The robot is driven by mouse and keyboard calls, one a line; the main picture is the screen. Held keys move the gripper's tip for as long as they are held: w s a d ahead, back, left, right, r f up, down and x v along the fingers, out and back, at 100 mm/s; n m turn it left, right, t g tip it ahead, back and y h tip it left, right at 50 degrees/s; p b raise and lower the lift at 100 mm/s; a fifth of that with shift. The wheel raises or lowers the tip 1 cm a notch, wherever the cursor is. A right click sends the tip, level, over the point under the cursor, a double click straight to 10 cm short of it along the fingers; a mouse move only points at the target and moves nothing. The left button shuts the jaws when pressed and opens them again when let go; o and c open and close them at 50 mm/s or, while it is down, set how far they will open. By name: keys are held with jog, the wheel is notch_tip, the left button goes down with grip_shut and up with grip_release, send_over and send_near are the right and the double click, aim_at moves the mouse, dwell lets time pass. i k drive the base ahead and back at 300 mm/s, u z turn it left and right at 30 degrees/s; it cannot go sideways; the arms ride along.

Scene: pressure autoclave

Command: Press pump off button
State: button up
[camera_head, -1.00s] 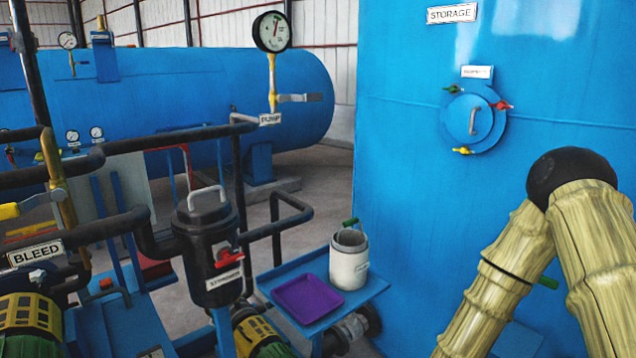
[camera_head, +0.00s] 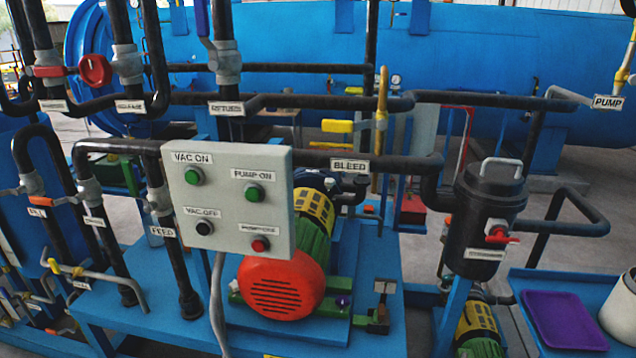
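A grey control box (camera_head: 228,198) stands in the left half of the head view, facing me. Its lower right button, the red one (camera_head: 260,245), sits under a small label that is hard to read, below the green PUMP ON button (camera_head: 254,193). The green VAC ON button (camera_head: 194,176) is at its upper left and the black VAC OFF button (camera_head: 204,228) at its lower left. My gripper and arm are not in this view. Nothing covers the box's face.
A red and green pump (camera_head: 283,288) sits right behind the box. Black pipes with labels and valves (camera_head: 124,64) run behind and left of it. A black strainer canister (camera_head: 484,220) and a purple tray (camera_head: 564,321) are at the right. A grey cable hangs below the box.

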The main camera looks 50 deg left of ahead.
aim_at(260, 245)
jog(key=u, duration=2.1)
